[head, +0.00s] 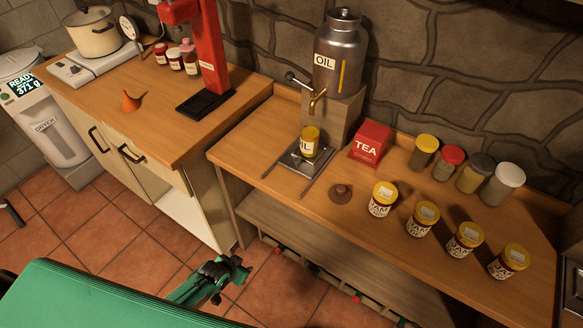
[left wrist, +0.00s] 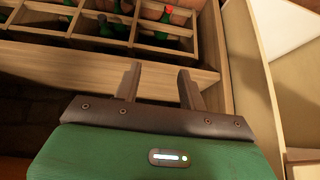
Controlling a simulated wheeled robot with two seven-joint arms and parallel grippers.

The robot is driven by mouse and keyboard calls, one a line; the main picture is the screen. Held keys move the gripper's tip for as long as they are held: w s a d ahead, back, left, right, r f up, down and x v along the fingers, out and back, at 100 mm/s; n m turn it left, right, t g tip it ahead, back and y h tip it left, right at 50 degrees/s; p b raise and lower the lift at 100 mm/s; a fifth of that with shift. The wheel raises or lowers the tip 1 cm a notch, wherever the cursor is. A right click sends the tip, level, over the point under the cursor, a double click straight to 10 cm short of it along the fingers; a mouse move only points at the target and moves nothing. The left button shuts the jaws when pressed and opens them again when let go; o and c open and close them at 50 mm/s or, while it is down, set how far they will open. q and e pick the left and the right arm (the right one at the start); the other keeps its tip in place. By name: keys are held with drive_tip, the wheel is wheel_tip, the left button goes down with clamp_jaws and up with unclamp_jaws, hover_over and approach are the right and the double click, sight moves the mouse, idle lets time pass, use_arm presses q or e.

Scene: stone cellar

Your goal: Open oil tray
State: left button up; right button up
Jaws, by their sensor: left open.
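The oil tray (head: 291,164) is a small grey metal tray with two dark rails on the wooden counter, below the brass tap of the steel oil urn (head: 338,58). A yellow-lidded jar (head: 309,145) stands at the back of the tray, under the tap. My left gripper (head: 240,272) is low in front of the counter, above the tiled floor and well apart from the tray. It is open and empty; in the left wrist view its two fingers (left wrist: 157,86) are spread before a wooden rack. The tray is not visible in the left wrist view. My right gripper is not in view.
A bottle rack (left wrist: 130,35) with green bottles is under the counter. A red tea box (head: 370,143), a brown knob-like object (head: 341,194), jam jars (head: 422,217) and spice jars (head: 447,163) stand right of the tray. The counter left of the tray is clear.

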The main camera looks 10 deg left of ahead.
use_arm(q)
drive_tip(key=w+d+r+m+t+h+b, duration=0.1)
drive_tip(key=w+d+r, duration=0.15)
drive_tip(key=r, duration=0.25)
drive_tip(key=w+d+r+h+b, duration=0.1)
drive_tip(key=w+r, duration=0.3)
wheel_tip(320, 180, up, 27)
drive_tip(key=m+t+h+b, duration=0.3)
drive_tip(key=m+h+b, duration=0.1)
drive_tip(key=h, duration=0.2)
hover_over(295, 161)
drive_tip(key=s+a, duration=1)
drive_tip(key=shift+y, duration=0.3)
drive_tip(key=x, duration=0.4)
drive_tip(key=p+x, duration=0.1)
drive_tip(key=x, duration=0.9)
drive_tip(key=shift+s+d+f+p, duration=0.25)
drive_tip(key=shift+s+f+p, duration=0.1)
drive_tip(key=shift+s, duration=0.1)
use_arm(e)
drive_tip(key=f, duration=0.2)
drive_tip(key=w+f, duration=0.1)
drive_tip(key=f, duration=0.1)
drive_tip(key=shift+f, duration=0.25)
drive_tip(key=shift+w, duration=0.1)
use_arm(q)
clamp_jaws()
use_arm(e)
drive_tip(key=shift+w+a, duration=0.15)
